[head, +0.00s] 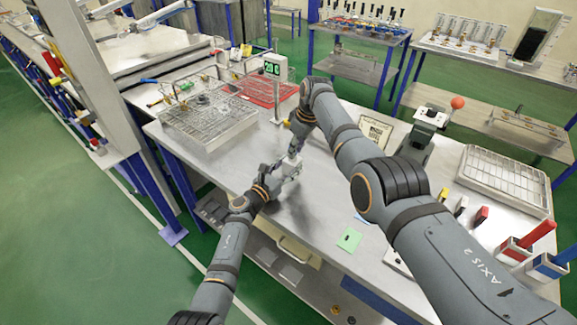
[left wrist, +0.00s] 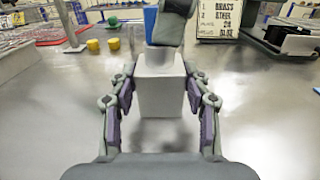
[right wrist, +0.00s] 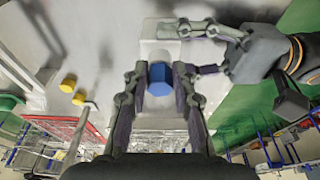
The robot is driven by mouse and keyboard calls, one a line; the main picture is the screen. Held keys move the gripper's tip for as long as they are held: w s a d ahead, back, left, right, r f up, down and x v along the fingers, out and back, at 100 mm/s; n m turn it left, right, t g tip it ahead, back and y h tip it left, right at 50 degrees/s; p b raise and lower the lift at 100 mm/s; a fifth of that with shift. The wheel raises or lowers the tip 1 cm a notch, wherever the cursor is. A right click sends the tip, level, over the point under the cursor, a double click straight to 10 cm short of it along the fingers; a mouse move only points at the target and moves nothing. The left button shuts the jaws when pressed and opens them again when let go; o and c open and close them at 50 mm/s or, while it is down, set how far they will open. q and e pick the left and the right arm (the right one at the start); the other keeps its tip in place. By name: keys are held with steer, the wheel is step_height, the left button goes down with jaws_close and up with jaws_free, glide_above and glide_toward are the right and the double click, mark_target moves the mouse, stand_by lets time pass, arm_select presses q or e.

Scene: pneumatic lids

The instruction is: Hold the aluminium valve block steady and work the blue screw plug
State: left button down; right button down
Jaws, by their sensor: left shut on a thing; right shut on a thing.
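The aluminium valve block (head: 291,167) is a pale grey block near the front edge of the table. My left gripper (head: 272,176) is shut on its sides; the left wrist view shows the block (left wrist: 160,85) upright between the fingers. The blue screw plug (right wrist: 160,72) shows in the right wrist view at the block's top, between the fingers of my right gripper (right wrist: 158,92), which is shut on it from above.
Yellow caps (left wrist: 93,45) lie beyond the block. A green card (head: 349,240) lies to the right, and a wire tray (head: 505,180) is farther right.

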steer(key=c, duration=1)
jaws_free()
steer(key=shift+c, duration=0.8)
steer(key=shift+f, duration=0.1)
steer(key=m, duration=0.4)
steer(key=m+t+h, duration=0.1)
steer(key=m, duration=0.2)
steer(key=shift+s+a, duration=0.25)
steer(key=shift+a, duration=0.1)
steer(key=shift+m, duration=0.5)
